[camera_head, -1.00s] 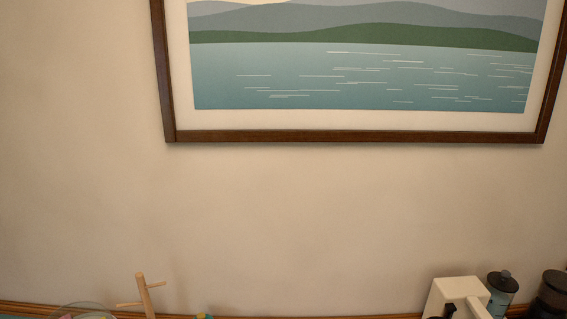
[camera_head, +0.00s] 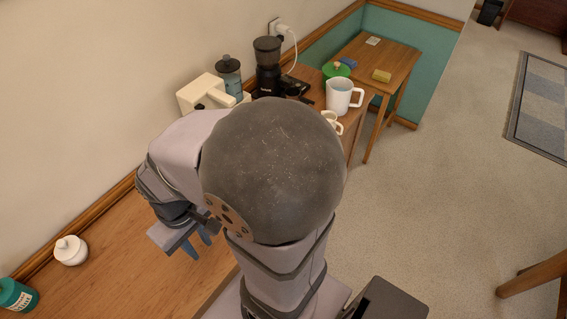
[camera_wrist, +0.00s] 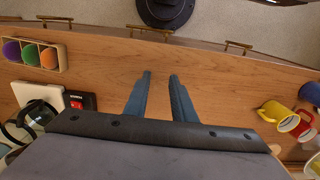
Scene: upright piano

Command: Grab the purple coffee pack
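In the wrist view, a purple rounded item (camera_wrist: 12,52), which looks like the purple coffee pack, sits at the left end of a small wooden holder (camera_wrist: 62,58) at the upper left. A green item (camera_wrist: 30,54) and an orange item (camera_wrist: 48,57) sit beside it. My gripper (camera_wrist: 160,75) is open and empty over bare wood, to the right of the holder and apart from it. Its blue fingers also show in the head view (camera_head: 198,244), above the wooden top. I cannot make out the purple item in the head view.
A white coffee machine (camera_head: 203,93), a black grinder (camera_head: 267,65) and a white pitcher (camera_head: 341,97) stand beyond my arm. A white lidded pot (camera_head: 70,250) and teal tin (camera_head: 16,296) are at left. The wood beneath my fingers is clear.

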